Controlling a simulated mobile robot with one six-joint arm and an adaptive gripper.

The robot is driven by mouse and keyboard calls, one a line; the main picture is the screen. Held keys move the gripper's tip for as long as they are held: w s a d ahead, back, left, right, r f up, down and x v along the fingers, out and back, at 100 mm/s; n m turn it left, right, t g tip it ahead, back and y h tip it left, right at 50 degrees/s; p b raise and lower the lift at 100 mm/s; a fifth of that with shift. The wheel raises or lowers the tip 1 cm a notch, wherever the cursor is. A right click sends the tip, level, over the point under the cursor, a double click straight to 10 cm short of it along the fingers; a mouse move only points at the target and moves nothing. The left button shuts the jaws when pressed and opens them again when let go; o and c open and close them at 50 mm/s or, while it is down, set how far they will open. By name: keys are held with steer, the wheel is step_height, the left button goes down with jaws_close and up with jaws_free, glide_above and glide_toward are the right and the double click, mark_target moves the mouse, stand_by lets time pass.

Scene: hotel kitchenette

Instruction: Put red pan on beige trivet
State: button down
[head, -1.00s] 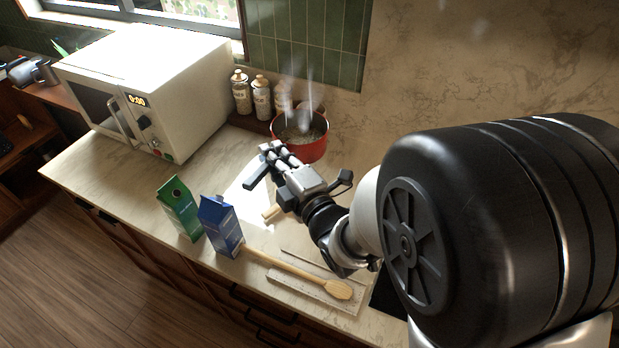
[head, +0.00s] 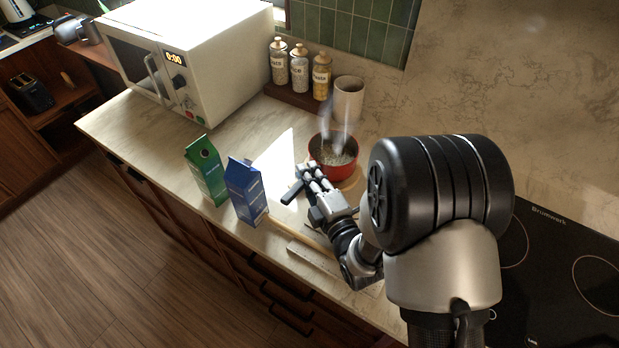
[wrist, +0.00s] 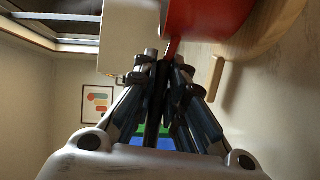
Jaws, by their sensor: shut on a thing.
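The red pan (head: 343,171), with steaming contents, is upright near the middle of the counter. My gripper (head: 311,177) is at its front left. In the wrist view my gripper (wrist: 163,70) is shut on the pan's thin red handle, and the red pan (wrist: 205,18) fills the top. The beige trivet (head: 359,187) shows as a tan edge at the pan's right and front. In the wrist view the trivet (wrist: 255,45) is close beside the pan's underside. Most of it is hidden by the pan and my arm; I cannot tell whether they touch.
A beige cup (head: 348,98) and several jars (head: 299,68) stand behind the pan. Green (head: 206,170) and blue (head: 246,190) cartons stand at front left, with a wooden spoon (head: 290,229) nearby. The microwave (head: 190,55) is left, the black cooktop (head: 560,275) right.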

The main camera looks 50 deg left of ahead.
steer(key=shift+f, duration=0.25)
steer(key=c, duration=2.1)
jaws_free()
steer(key=shift+f, duration=0.15)
steer(key=o, duration=0.5)
steer(key=shift+c, duration=0.2)
steer(key=shift+r, duration=0.2)
steer(key=p+v, duration=0.1)
steer(key=v, duration=1.1)
